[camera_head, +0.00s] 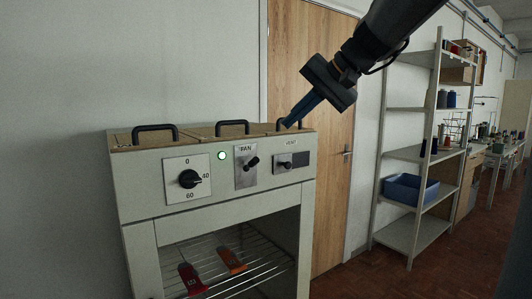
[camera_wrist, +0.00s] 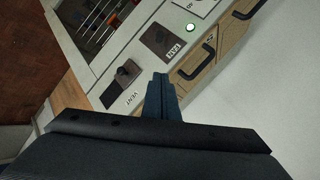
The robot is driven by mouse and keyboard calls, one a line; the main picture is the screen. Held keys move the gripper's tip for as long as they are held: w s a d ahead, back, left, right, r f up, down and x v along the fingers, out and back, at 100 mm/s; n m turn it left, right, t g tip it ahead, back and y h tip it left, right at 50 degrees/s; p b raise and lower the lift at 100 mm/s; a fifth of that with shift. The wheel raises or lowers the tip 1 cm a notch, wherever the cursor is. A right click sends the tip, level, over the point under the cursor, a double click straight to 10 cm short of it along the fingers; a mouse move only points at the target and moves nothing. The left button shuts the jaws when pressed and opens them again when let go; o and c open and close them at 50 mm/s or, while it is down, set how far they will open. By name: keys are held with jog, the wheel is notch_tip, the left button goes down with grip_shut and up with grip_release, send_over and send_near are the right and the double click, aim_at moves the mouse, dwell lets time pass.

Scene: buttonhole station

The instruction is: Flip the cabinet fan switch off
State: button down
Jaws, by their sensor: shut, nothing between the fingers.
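The fan switch (camera_head: 251,163) is a black toggle on a grey plate marked FAN, on the front panel of the pale cabinet (camera_head: 140,205). Its lever slants toward the upper right in the head view. A green lamp (camera_head: 222,155) left of it is lit. The fan plate (camera_wrist: 157,36) also shows in the wrist view, just beyond my fingertips, with its toggle dark and hard to make out. My gripper (camera_head: 287,125) is shut and empty, pointing down to the left near the cabinet's right top edge, above and right of the switch and apart from it.
A black dial (camera_head: 190,179) is left of the switch, and the VENT control (camera_head: 284,164) is close on its right. Black handles (camera_head: 155,130) stand on the wooden lids. Tagged red and orange items lie on the wire rack below. Shelves (camera_head: 412,152) stand at right.

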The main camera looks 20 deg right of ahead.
aim_at(253, 163)
jog(key=p+x, duration=0.1)
jog(key=x, duration=0.2)
jog(key=p+x, duration=0.1)
jog(key=x, duration=0.2)
jog(key=p+x, duration=0.1)
jog(key=x, duration=0.3)
jog(key=shift+d+f, duration=0.2)
jog(key=shift+d, duration=0.1)
jog(key=shift+s+a+f+p, duration=0.25)
jog(key=shift+s+a+f, duration=0.15)
jog(key=shift+s+a, duration=0.2)
jog(key=shift+s+a+f+p, duration=0.25)
jog(key=shift+s+a+f, duration=0.2)
jog(key=shift+a, duration=0.15)
